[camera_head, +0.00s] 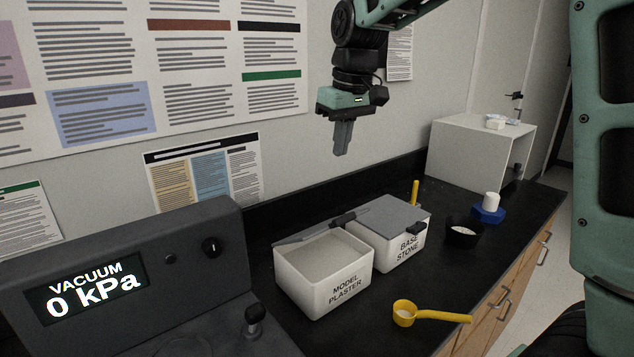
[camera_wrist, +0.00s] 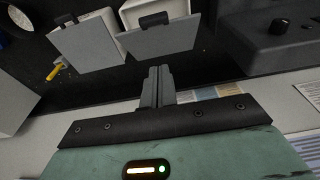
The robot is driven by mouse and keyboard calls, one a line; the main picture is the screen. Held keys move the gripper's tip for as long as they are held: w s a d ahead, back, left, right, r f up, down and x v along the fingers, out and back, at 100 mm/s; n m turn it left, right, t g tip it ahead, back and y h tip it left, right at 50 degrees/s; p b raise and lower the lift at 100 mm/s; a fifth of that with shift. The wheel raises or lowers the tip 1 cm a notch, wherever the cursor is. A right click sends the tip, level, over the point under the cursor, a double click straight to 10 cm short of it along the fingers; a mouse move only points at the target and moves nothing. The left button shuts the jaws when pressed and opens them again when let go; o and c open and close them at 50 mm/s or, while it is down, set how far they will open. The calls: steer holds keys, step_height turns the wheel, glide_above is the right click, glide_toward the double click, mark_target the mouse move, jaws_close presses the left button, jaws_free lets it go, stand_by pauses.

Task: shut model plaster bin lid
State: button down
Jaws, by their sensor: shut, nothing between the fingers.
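The model plaster bin (camera_head: 318,288) is a white labelled tub with its top open, showing pale powder inside. Its grey lid (camera_head: 315,229) stands raised at the back edge, seen nearly edge-on, with a dark handle on it. In the wrist view the raised lid (camera_wrist: 162,40) appears as a grey panel beside the white tub (camera_wrist: 150,11). My gripper (camera_head: 340,152) is shut and empty, pointing down, well above and behind the bins. Its closed fingers also show in the wrist view (camera_wrist: 160,70), apart from the lid.
The base stone bin (camera_head: 402,250) stands to the right, its grey lid down. A yellow scoop (camera_head: 404,312) lies in front. A vacuum unit (camera_head: 215,262) is at left. A dark bowl (camera_head: 462,236) and a white box (camera_head: 470,160) stand at right; the wall is behind.

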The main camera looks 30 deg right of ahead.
step_height(320, 180, down, 12)
steer(key=p, duration=0.3)
steer(key=shift+d+r, duration=0.1)
steer(key=shift+s+f+p, duration=0.2)
steer(key=shift+f+p, duration=0.1)
steer(key=shift+f, duration=0.25)
steer(key=shift+f, duration=0.15)
